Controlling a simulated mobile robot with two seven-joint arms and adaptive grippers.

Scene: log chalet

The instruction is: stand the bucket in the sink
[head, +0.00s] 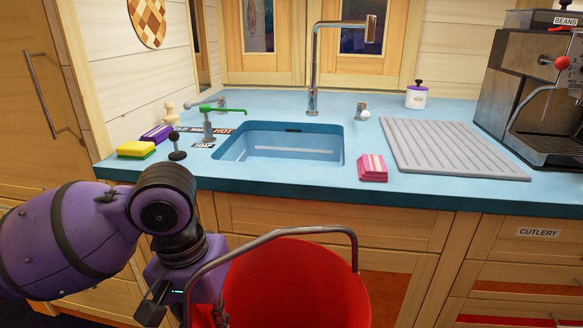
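A red bucket (290,285) with a raised grey metal handle is at the bottom centre, in front of the counter. Its lower part is cut off by the picture's edge. The sink (285,150), a blue basin set in the blue counter, is behind and above the bucket in the picture and looks empty. My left gripper (212,312), on the purple arm, is at the bucket's left side by the lower end of the handle. Its fingertips are mostly hidden, so I cannot tell whether it grips the bucket. My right gripper is out of view.
A tall faucet (313,60) stands behind the sink, and a green tap (210,115) at its left. A yellow sponge (136,149) lies further left. A coffee machine (530,90) stands far right.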

